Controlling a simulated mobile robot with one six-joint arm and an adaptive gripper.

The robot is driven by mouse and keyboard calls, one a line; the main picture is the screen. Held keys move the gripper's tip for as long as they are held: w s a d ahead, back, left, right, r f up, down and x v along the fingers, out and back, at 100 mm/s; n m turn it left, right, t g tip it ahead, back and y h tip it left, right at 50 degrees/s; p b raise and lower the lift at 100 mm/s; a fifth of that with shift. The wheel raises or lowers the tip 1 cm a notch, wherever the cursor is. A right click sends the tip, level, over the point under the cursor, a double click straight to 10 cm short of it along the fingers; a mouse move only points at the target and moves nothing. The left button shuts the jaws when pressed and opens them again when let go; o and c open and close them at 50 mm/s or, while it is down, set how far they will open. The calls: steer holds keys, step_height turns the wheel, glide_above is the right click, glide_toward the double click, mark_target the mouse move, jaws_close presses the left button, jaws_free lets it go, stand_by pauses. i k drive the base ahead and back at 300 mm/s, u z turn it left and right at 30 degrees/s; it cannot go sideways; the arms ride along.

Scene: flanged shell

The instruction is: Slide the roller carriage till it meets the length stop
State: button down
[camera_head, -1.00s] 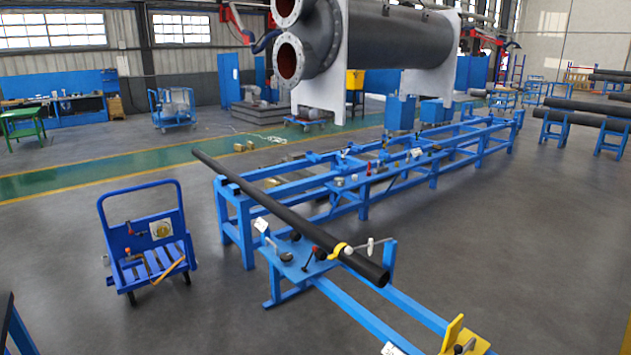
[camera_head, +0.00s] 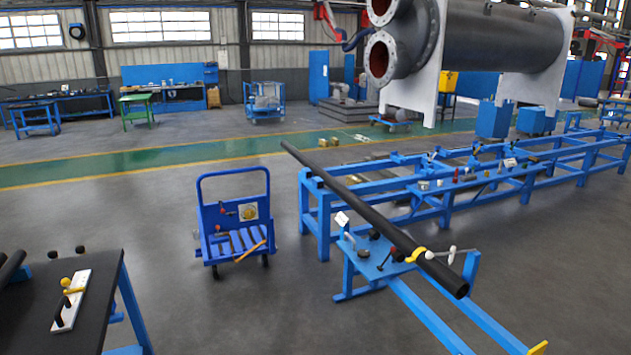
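What looks like the roller carriage is a blue plate (camera_head: 372,262) on the blue rails (camera_head: 432,318) at the lower right, with knobs, levers and a yellow clamp (camera_head: 416,255) on it. A long dark pipe (camera_head: 372,205) lies across it and over the end of the blue frame behind. A yellow piece (camera_head: 538,348), probably the length stop, shows at the bottom edge, mostly cut off. It stands apart from the carriage, with bare rail between. My gripper is not in view.
A blue trolley (camera_head: 234,218) stands left of the frame. A dark-topped table (camera_head: 85,305) with a white plate and knobs is at the lower left. A large flanged shell (camera_head: 480,40) hangs or stands above the long blue frame (camera_head: 480,180). The floor between table and rails is clear.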

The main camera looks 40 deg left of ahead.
mark_target(379, 246)
steer(key=u, duration=1.05)
